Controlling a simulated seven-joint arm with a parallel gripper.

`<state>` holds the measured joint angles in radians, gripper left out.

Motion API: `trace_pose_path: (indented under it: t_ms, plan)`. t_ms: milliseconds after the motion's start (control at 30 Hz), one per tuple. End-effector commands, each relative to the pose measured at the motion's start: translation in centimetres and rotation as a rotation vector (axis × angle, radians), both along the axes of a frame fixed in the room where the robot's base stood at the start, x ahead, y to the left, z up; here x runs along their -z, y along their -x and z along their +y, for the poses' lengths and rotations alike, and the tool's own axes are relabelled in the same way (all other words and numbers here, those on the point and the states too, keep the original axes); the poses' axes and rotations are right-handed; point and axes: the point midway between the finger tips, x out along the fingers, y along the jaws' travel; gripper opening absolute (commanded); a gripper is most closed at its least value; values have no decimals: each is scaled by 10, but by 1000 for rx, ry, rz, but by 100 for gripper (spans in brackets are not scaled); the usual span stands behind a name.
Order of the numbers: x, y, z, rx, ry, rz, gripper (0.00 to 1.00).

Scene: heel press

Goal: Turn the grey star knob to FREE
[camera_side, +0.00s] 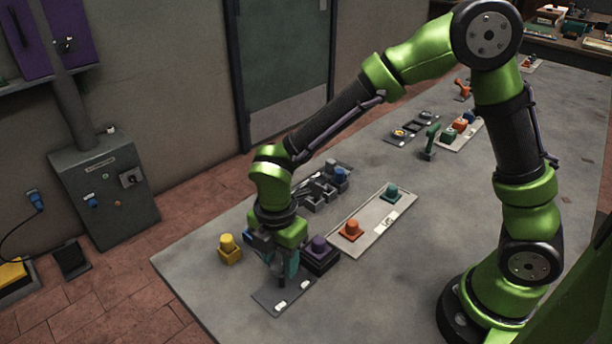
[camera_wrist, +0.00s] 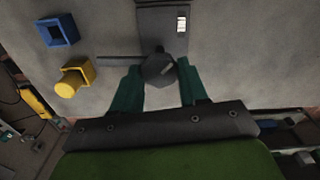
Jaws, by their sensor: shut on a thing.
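The grey star knob (camera_wrist: 160,68) shows in the wrist view between the two teal fingers of my gripper (camera_wrist: 158,70), which is shut on it. A thin dark bar (camera_wrist: 118,58) runs out to the left beside the knob. A grey plate (camera_wrist: 152,22) with a white label (camera_wrist: 182,20) lies beyond it. In the side view my gripper (camera_side: 284,272) points down over the same plate (camera_side: 268,297), near the table's front edge. The plate carries two white labels there. The knob is mostly hidden by the fingers in that view, and no label can be read.
A yellow knob block (camera_side: 228,246) stands left of my gripper and a purple one (camera_side: 319,243) close on its right. A pale tray (camera_side: 371,213) holds orange and teal knobs. Dark grey blocks (camera_side: 318,194) stand behind. The table's right middle is clear.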

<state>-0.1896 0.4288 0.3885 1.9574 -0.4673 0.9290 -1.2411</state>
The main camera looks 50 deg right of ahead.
Motion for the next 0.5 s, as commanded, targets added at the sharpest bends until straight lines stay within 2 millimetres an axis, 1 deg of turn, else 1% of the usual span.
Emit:
trace_pose_path:
  t_ms: [167, 200, 267, 300, 333, 500]
  plan:
    - [-2, 0, 0, -2, 0, -3, 0]
    - [-2, -1, 0, -2, -1, -4, 49]
    - [-2, 0, 0, -1, 0, -3, 58]
    - [-1, 0, 0, -1, 0, -3, 65]
    - [-1, 0, 0, -1, 0, -3, 69]
    - [-1, 0, 0, -1, 0, -1, 69]
